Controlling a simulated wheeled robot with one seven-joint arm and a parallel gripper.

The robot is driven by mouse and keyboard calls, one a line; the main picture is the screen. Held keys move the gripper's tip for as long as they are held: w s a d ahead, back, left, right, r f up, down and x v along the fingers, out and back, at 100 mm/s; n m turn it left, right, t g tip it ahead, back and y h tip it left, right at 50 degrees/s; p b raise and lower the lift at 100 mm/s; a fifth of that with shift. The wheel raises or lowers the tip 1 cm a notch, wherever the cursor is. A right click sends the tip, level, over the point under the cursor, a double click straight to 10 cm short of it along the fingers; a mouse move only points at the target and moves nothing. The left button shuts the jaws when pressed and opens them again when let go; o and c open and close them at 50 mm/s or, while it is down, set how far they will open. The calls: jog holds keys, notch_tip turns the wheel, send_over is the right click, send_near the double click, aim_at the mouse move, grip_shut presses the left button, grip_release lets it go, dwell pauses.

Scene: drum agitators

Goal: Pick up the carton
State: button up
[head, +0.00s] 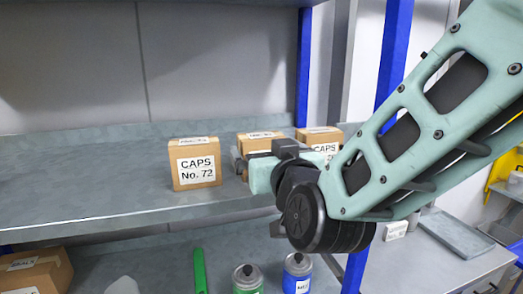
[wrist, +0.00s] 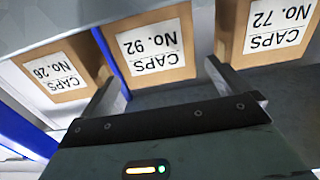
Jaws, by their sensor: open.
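Three brown cartons with white CAPS labels stand in a row on the grey shelf. The carton No. 72 (head: 196,164) is at the left; in the upside-down wrist view it is at the right (wrist: 262,32). The carton No. 92 (wrist: 150,48) is in the middle; in the head view it is partly hidden behind my gripper (head: 262,140). The carton No. 26 (wrist: 62,73) is at the left in the wrist view and at the right in the head view (head: 320,138). My gripper (head: 243,163) is open, its fingers either side of No. 92's view; contact cannot be told.
The shelf (head: 90,190) is bare left of the cartons. A blue post (head: 304,70) rises behind the row. Below are another carton (head: 35,272), a green-labelled container (head: 247,279) and a blue one (head: 297,275). A grey bench (head: 440,262) is at the right.

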aim_at(266, 150)
jog(key=p+x, duration=0.3)
jog(key=x, duration=0.1)
jog(key=shift+d+f, duration=0.1)
jog(key=shift+w+f, duration=0.15)
jog(key=shift+w, duration=0.35)
jog(key=c, duration=1)
